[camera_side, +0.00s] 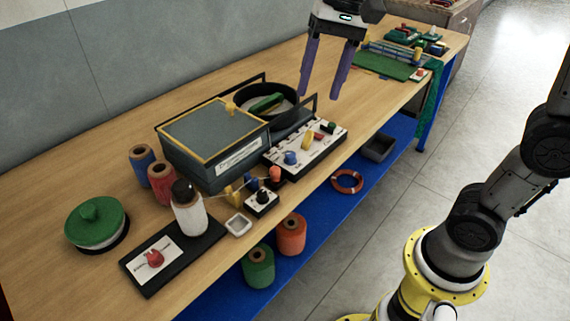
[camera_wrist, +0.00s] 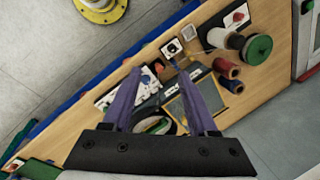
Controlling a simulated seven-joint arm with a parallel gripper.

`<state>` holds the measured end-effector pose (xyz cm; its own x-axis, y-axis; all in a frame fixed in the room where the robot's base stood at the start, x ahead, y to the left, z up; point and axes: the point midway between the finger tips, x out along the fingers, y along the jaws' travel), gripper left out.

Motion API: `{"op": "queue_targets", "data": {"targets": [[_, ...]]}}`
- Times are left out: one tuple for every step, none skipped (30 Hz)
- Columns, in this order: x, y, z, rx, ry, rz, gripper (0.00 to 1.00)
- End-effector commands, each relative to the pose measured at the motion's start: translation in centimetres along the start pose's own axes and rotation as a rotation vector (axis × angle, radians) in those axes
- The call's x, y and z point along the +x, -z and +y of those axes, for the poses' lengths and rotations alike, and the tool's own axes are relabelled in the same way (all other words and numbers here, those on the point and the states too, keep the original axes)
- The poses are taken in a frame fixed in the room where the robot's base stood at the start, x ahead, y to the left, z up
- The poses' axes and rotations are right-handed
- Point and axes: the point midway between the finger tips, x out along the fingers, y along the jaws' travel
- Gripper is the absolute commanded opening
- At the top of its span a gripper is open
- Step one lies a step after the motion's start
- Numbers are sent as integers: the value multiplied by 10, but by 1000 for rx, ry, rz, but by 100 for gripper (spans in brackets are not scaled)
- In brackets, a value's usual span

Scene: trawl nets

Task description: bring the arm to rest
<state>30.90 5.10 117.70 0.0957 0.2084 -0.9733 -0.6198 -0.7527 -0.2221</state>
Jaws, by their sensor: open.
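My gripper (camera_side: 331,95) is open and empty. Its two long purple fingers point down and hang above the wooden bench, over the area of the black round pan and the parts board. In the wrist view my gripper (camera_wrist: 165,100) shows its fingers spread, with nothing held between them. The wooden bench (camera_side: 40,225) runs diagonally through the side view. The fingers look clear of the things below, though the exact height is hard to tell.
A grey box with a yellow-edged lid (camera_side: 212,135) stands mid-bench beside the black pan (camera_side: 245,98). A parts board (camera_side: 325,155) lies in front. A green-lidded round pot (camera_side: 95,222), a white bottle (camera_side: 188,215) and spools (camera_side: 161,182) stand at left. A green mat (camera_side: 385,66) lies farther back.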

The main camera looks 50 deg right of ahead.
Motion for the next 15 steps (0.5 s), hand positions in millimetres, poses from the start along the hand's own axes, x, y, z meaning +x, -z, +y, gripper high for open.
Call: {"op": "queue_targets", "data": {"targets": [[-6, -14, 15, -35, 16, 43, 59], [-8, -20, 24, -57, 23, 68, 59], [-10, -28, 35, -90, 30, 101, 59], [-10, -34, 44, -116, 36, 126, 59], [-10, -40, 52, -143, 39, 152, 59], [-8, -48, 64, -181, 43, 186, 59], [-5, -54, 73, -212, 44, 212, 59], [-2, -59, 82, -244, 44, 241, 59], [3, -66, 94, -289, 43, 275, 59], [8, -70, 103, -324, 39, 301, 59], [13, -74, 111, -359, 34, 325, 59], [21, -78, 121, -406, 26, 353, 59], [26, -80, 128, -440, 17, 372, 59], [33, -82, 134, -474, 8, 388, 59], [40, -83, 140, -519, -5, 404, 59]]}}
